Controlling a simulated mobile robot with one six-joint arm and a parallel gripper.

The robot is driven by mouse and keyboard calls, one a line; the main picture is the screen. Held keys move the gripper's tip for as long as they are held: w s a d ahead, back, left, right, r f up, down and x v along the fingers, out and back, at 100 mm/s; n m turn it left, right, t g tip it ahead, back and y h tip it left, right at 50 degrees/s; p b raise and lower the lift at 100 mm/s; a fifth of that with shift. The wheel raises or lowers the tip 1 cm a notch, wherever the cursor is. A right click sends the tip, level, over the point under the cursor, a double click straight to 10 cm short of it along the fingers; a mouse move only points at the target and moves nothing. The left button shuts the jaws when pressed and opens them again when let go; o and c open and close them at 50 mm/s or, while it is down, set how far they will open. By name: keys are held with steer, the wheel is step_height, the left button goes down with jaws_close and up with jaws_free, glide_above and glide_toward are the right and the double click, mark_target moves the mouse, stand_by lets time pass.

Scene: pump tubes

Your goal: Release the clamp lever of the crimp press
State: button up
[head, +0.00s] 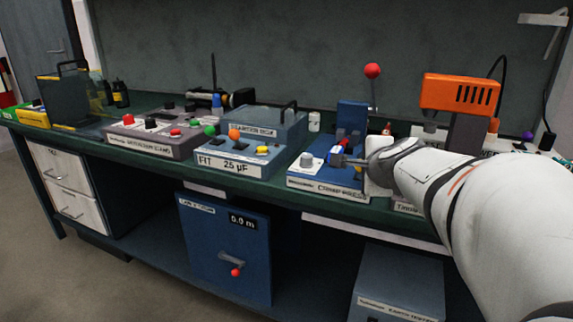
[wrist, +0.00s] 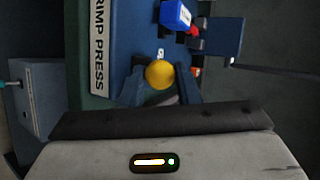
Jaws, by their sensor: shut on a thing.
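The crimp press (head: 318,186) is a blue box with a white front label, standing on the green bench right of centre in the head view; its label (wrist: 97,45) also shows in the wrist view. My gripper (head: 343,160) reaches over the press from the right. In the wrist view its two dark fingers (wrist: 161,88) are closed on either side of a round yellow knob (wrist: 160,74), which seems to be the end of the clamp lever. The lever's shaft is hidden below the knob and fingers. A blue block (wrist: 175,14) and red parts lie just beyond.
A tall lever with a red ball (head: 372,71) rises behind the press. A grey knob (head: 307,160) sits on the press's left top.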

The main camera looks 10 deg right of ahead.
stand_by(0.4)
steer(key=o, duration=1)
steer(key=shift+c, duration=0.2)
